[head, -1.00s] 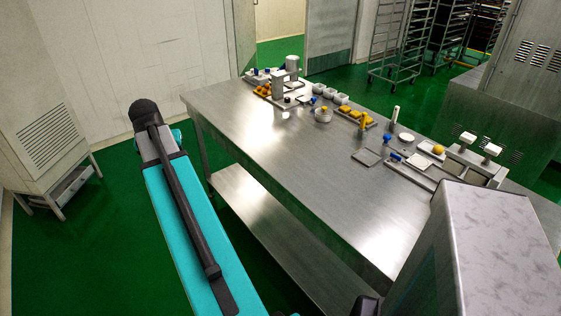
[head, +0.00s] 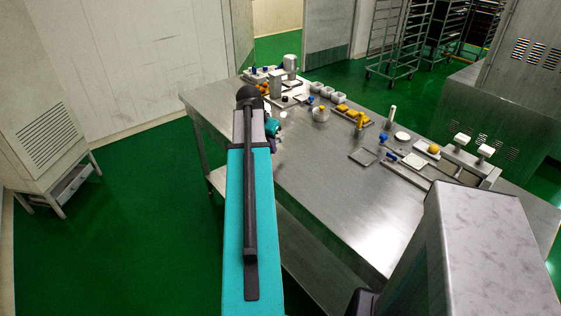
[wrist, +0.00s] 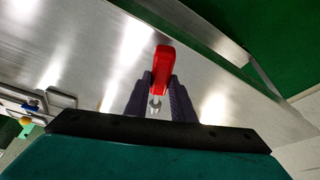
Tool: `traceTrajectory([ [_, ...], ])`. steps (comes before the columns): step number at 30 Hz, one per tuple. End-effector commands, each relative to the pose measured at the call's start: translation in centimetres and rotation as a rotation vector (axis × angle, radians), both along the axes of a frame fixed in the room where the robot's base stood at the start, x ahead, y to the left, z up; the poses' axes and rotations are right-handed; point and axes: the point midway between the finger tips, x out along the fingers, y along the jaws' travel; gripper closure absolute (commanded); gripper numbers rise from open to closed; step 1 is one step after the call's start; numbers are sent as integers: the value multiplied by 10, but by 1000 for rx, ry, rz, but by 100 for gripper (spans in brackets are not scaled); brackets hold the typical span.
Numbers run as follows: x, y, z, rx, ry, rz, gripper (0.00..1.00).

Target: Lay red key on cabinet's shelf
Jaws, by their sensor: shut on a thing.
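The red key (wrist: 164,62) shows in the wrist view, with a red handle and a short metal shaft. My gripper (wrist: 161,88) is shut on it, one dark finger on each side, and holds it over the steel table. A light grey cabinet (head: 45,95) with a louvred panel stands at the left on legs. A shelf (head: 70,188) shows low between its legs, below the body.
The long steel table (head: 330,190) fills the middle and right, with several small parts and trays along its far side. Wheeled racks (head: 405,40) stand at the back. The green floor (head: 120,230) between cabinet and table is clear.

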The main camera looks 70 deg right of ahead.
Motion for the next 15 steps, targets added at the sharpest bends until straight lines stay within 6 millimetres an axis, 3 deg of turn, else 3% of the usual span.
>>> traceTrajectory([
  [1, -18, -9, 1, -1, 1, -38, 100],
  [9, -108, -39, -2, -8, 2, -229, 100],
  [15, -158, -51, -4, -14, 3, -333, 100],
])
